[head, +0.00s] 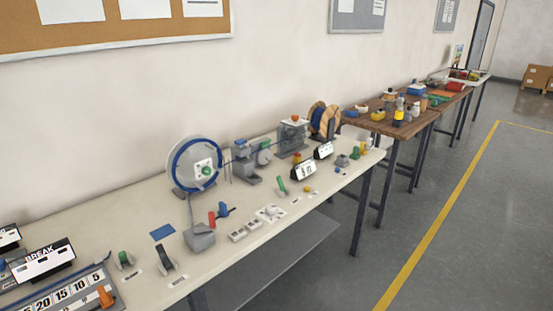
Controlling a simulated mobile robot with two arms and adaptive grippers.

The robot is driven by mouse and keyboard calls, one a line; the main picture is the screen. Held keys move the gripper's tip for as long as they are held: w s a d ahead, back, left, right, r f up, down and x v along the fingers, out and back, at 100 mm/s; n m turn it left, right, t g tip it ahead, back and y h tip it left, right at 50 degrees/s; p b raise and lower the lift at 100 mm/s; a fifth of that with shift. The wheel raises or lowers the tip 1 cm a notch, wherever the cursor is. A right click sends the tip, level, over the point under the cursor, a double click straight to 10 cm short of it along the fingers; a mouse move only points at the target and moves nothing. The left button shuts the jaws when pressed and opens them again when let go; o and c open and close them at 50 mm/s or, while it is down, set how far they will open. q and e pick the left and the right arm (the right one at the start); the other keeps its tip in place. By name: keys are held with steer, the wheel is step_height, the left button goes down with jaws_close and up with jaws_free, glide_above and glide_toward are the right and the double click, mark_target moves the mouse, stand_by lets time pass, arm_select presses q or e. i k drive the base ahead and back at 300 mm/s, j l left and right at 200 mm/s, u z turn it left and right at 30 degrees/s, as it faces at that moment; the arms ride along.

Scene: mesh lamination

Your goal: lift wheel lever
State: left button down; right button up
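Other lever-like parts are a green handle (282,187), a small green-topped lever (124,260) and a black lever (166,258) at the front left. I cannot tell which is the wheel lever. Neither gripper is in view.
Grey machines (245,165) and a wooden spool (323,120) with blue winding stand right of the wheel. A sign reading BREAK (42,261) and a numbered panel are at the left. A cluttered wooden table (418,123) stands beyond. The floor at right is clear.

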mark_target(280, 182)
steer(key=i+u, duration=0.1)
steer(key=i, duration=0.35)
steer(key=i+u, duration=0.45)
steer(key=i+l+u, duration=0.1)
steer(key=i+u, duration=0.3)
